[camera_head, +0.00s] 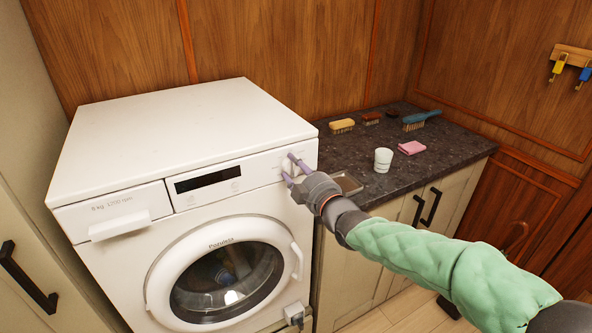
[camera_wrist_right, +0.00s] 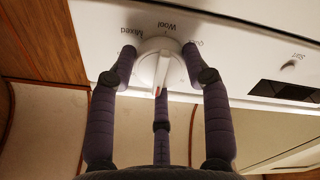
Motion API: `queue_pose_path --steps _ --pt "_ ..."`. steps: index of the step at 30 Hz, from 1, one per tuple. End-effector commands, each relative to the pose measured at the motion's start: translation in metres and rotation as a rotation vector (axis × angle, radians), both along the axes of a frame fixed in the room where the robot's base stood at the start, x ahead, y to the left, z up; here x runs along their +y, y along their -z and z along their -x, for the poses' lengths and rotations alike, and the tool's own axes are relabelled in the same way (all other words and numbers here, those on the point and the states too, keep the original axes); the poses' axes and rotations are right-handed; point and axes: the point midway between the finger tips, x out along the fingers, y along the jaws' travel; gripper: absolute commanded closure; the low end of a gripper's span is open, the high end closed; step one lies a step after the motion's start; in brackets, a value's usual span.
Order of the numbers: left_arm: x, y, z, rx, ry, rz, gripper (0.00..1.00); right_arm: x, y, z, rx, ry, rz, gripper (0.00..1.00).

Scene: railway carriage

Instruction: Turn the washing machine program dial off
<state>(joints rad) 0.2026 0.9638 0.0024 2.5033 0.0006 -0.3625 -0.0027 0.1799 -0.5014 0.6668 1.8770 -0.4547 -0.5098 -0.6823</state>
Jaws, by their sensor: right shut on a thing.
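The white washing machine (camera_head: 180,130) stands at the left in the head view, with its round door shut. Its white program dial (camera_wrist_right: 158,62) sits on the front panel, with the labels Mixed and Wool beside it in the upside-down right wrist view. A red mark shows at the end of the dial's raised grip, at the low side in that view. My right gripper (camera_head: 289,167) is shut on the dial, with its purple fingers around the knob. It hides most of the dial in the head view. My left gripper is in neither view.
A dark counter (camera_head: 450,145) to the right holds a white cup (camera_head: 383,160), a pink sponge (camera_head: 411,148), a tray (camera_head: 348,183) and several brushes. The tray lies close to my right wrist. A plug (camera_head: 295,313) shows at the machine's lower right.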

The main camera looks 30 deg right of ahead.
Motion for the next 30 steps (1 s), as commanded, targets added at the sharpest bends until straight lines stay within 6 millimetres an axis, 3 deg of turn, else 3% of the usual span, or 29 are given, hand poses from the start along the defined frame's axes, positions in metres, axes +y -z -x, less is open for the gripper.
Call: queue_pose_path --steps 1,21,22,24,30 --pt "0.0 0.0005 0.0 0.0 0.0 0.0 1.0 0.0001 0.0131 0.0001 0.027 0.001 0.012 0.84" --pt "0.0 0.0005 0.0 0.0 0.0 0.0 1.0 -0.0008 0.0131 0.0002 0.026 0.002 0.072 0.83" --pt "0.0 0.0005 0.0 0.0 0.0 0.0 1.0 -0.0008 0.0131 0.0002 0.026 0.002 0.072 0.48" --pt "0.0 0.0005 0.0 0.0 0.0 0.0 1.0 -0.0008 0.0131 0.0002 0.026 0.002 0.072 0.28" --pt "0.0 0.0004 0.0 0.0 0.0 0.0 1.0 -0.0007 0.0087 0.0001 0.018 0.002 0.073 0.27"
